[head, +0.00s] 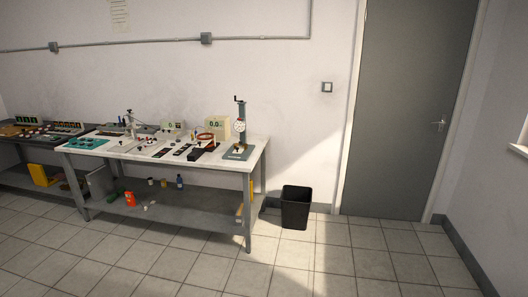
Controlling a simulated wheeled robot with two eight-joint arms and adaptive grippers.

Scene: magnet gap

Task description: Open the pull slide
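The view takes in a white-topped workbench (254,158) at the left, seen from some distance. On its top stand small devices, panels and dark strips. A tall grey stand with a round dial and a crank (240,126) is near the bench's right end. I cannot make out which of these small parts is the pull slide, or whether it is open or shut. Neither of my grippers shows in the head view.
A second dark bench (15,180) adjoins at the far left. The bench's lower shelf (200,208) holds loose items. A black bin (296,208) stands right of the bench. A grey door (405,110) is at the right. The tiled floor in front is clear.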

